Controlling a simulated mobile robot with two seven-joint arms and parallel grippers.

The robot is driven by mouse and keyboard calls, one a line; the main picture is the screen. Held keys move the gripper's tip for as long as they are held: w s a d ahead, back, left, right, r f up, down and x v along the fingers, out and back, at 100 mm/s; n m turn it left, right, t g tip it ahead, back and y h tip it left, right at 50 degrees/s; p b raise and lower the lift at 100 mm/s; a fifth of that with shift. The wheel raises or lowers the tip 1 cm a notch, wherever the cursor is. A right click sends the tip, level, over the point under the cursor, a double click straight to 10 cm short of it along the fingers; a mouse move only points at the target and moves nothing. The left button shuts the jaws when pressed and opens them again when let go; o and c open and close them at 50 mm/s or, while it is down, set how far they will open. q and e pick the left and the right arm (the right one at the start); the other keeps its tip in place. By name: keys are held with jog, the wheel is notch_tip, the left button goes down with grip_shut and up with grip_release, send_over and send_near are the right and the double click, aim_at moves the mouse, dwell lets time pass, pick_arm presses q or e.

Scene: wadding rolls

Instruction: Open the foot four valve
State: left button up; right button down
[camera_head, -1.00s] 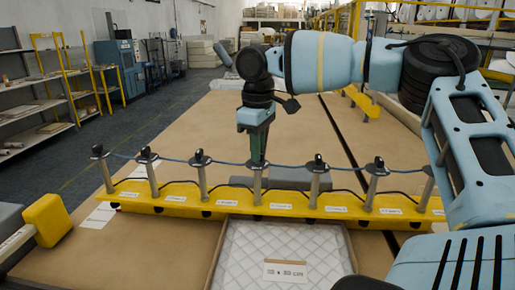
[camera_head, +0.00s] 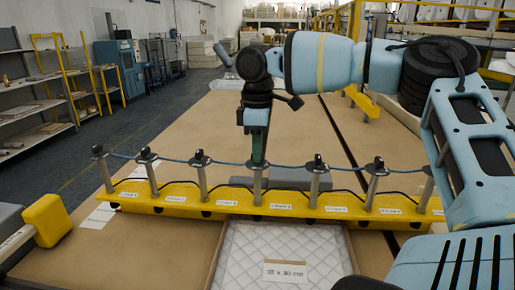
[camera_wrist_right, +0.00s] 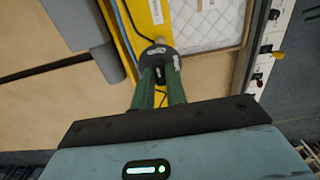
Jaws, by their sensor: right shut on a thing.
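A row of several upright metal posts with black valve tops stands on a yellow bar (camera_head: 165,199) that crosses the table. My right gripper (camera_head: 258,163) points straight down and is shut on the black top of the middle valve, the foot four valve (camera_head: 257,187). Its fingers hide most of that top in the head view. In the right wrist view, the green fingers (camera_wrist_right: 160,88) close around the black valve top (camera_wrist_right: 161,62). The labels on the bar are too small to read surely. My left gripper is not in view.
A quilted white pad (camera_head: 275,250) in a frame with a size card lies in front of the bar. A grey block (camera_head: 290,183) lies behind it. A blue hose links the posts. A yellow block (camera_head: 47,220) is at the left. The brown table beyond is clear.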

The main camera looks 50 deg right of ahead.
jog(key=c, duration=1.4)
grip_release()
jog(key=shift+c, duration=0.2)
jog(key=shift+r, duration=0.1)
jog(key=shift+r, duration=3.85)
